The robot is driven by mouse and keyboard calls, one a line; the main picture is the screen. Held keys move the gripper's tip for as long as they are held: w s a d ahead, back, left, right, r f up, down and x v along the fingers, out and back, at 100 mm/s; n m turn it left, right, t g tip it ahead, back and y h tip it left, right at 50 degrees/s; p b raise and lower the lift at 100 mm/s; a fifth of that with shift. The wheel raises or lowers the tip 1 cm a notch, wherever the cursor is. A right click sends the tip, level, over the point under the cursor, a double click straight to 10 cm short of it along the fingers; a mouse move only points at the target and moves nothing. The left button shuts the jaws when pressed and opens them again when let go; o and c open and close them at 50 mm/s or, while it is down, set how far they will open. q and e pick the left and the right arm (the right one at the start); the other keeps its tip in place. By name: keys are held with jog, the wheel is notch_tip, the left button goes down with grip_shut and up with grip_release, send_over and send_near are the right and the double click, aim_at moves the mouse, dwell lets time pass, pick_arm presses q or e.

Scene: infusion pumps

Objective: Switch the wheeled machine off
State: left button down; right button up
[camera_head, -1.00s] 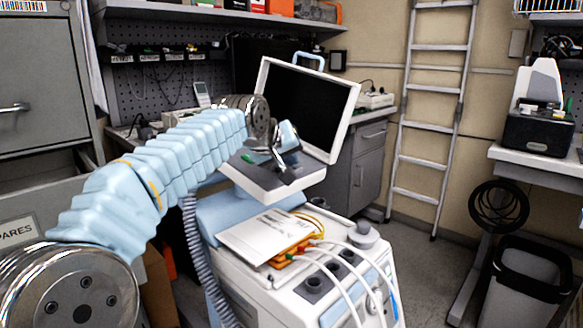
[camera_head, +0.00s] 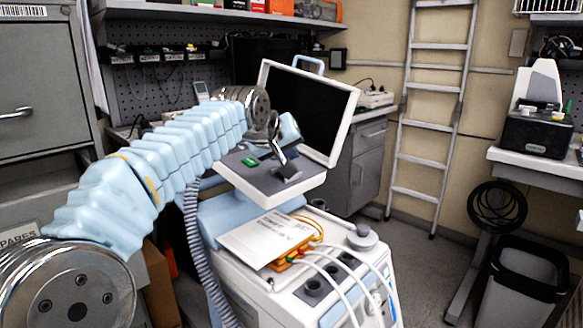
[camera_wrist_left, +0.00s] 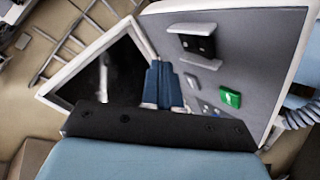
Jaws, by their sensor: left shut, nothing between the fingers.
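The wheeled machine (camera_head: 262,277) is a white and light-blue cart with a tilted black screen (camera_head: 305,105) and a grey control shelf (camera_head: 228,168). A green switch (camera_head: 250,161) sits on the shelf; it also shows in the wrist view (camera_wrist_left: 230,97), right of my fingers. A dark raised bracket or handle (camera_head: 287,172) stands nearer the shelf's front; it also shows in the wrist view (camera_wrist_left: 197,45). My left gripper (camera_head: 289,130) is shut and empty above the shelf, in front of the screen. Its blue fingers (camera_wrist_left: 163,70) are together, apart from the switch. My right gripper is out of view.
A paper booklet (camera_head: 262,238) and an orange connector with white cables (camera_head: 288,260) lie on the cart's lower top. A grey hose (camera_head: 195,240) hangs at its left side. A ladder (camera_head: 440,110) leans on the back wall. Floor shows at the right.

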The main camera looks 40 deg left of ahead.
pick_arm(q)
jog(key=shift+s+d+r, duration=0.15)
jog(key=shift+d+r, duration=0.05)
jog(key=shift+r, duration=0.7)
jog(key=shift+s+d+r, duration=0.1)
jog(key=shift+d+r, duration=0.05)
jog(key=shift+r, duration=0.75)
